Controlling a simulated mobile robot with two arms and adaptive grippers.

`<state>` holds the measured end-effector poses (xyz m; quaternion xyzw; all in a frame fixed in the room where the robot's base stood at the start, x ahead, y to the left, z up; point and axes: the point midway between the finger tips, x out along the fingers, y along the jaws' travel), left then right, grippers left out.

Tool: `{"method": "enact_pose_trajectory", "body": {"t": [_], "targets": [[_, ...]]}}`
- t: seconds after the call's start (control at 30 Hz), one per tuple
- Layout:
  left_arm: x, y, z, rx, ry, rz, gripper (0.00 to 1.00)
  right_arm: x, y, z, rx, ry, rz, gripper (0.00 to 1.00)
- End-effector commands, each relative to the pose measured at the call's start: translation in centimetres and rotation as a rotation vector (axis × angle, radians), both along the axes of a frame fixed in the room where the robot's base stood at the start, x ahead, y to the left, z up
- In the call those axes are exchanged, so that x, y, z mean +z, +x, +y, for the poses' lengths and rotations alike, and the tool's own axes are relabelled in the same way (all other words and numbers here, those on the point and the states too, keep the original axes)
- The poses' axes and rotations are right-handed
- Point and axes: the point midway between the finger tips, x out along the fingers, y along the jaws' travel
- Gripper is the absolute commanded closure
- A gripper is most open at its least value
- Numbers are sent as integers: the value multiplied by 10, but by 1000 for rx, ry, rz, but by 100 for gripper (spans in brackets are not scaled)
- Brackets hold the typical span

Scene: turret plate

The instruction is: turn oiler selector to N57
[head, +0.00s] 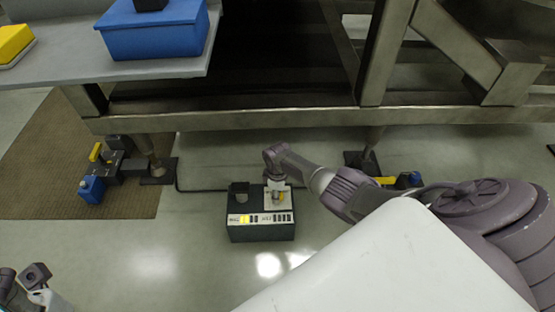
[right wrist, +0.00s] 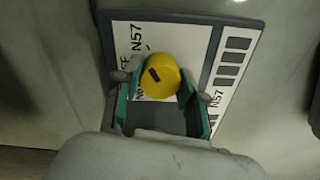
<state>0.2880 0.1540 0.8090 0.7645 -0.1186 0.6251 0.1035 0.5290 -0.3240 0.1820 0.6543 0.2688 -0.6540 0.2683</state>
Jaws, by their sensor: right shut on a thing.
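The oiler selector is a round yellow knob (right wrist: 158,77) with a short dark mark, on a white label plate (right wrist: 125,50). The plate reads N57 near the knob's upper left; other lettering is partly hidden. The plate sits on a dark box (head: 261,231) on the floor in the head view. My right gripper (head: 277,192) is at the box's top right. In the right wrist view its teal-edged fingers (right wrist: 158,92) are shut on the knob, one on each side. My left gripper (head: 32,280) is at the lower left, away from the box, its jaws unclear.
A second strip (right wrist: 229,65) on the box has dark bars and also reads N57. A dark block (head: 238,190) stands on the box's left top. A metal frame beam (head: 240,121) runs behind. A blue box (head: 155,38) sits on a grey shelf.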

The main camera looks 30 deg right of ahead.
Motion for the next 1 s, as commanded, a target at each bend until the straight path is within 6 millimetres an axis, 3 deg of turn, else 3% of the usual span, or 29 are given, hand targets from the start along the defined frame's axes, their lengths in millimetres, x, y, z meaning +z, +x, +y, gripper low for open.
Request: {"method": "enact_pose_trajectory", "body": {"t": [0.57, 0.6, 0.73, 1.0], "targets": [[-2, 1, 0, -1, 1, 13, 60, 0, -1, -2, -38, -3, 4, 94], [-2, 1, 0, -1, 2, 12, 60, 0, -1, -2, -38, -3, 4, 58], [-1, 1, 0, 0, 2, 9, 60, 0, -1, -1, -37, -2, 4, 36], [1, 0, 0, 1, 1, 3, 60, 0, 0, -1, -36, -1, 1, 34]]}}
